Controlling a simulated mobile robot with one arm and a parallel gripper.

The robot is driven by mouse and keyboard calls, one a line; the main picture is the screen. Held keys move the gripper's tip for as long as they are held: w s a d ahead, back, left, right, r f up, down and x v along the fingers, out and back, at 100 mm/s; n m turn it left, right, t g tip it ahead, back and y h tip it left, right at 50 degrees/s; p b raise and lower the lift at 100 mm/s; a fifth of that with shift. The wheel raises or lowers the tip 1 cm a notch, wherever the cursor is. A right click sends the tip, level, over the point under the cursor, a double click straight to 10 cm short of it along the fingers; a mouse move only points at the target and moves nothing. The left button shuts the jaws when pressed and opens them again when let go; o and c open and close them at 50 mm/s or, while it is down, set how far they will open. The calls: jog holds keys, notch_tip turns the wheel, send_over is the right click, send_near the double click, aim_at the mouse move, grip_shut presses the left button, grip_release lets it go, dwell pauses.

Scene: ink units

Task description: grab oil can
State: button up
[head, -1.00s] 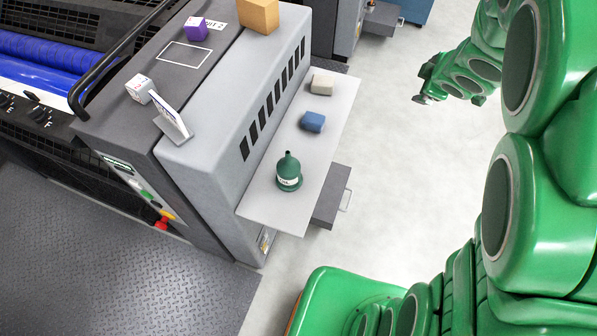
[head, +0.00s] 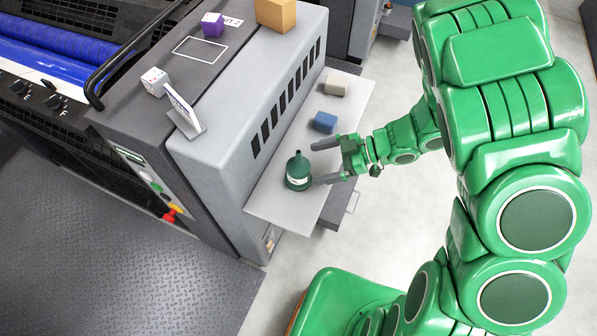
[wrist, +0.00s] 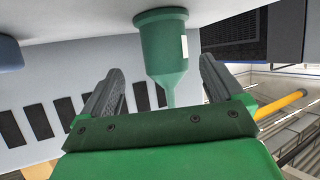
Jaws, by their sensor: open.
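The oil can (head: 298,172) is dark green with a narrow spout on top and a pale label. It stands upright on the light grey side shelf (head: 285,207) of the press. My gripper (head: 314,163) is open and level with the can, just to its right, with its fingers pointing left toward it. In the wrist view the oil can (wrist: 163,45) appears upside down between the two spread fingers (wrist: 160,85). I cannot tell whether either finger touches it.
The slotted press housing (head: 262,90) stands close on the left. A grey drawer-like box (head: 338,208) is below the shelf edge.

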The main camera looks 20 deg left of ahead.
aim_at(292, 170)
jog(key=shift+s+a+r+g, duration=0.1)
jog(key=shift+s+a+g, duration=0.15)
jog(key=shift+s, duration=0.35)
jog(key=shift+x, duration=3.7)
jog(key=shift+w+a, duration=0.1)
jog(key=shift+w, duration=0.05)
jog(key=c, duration=1.3)
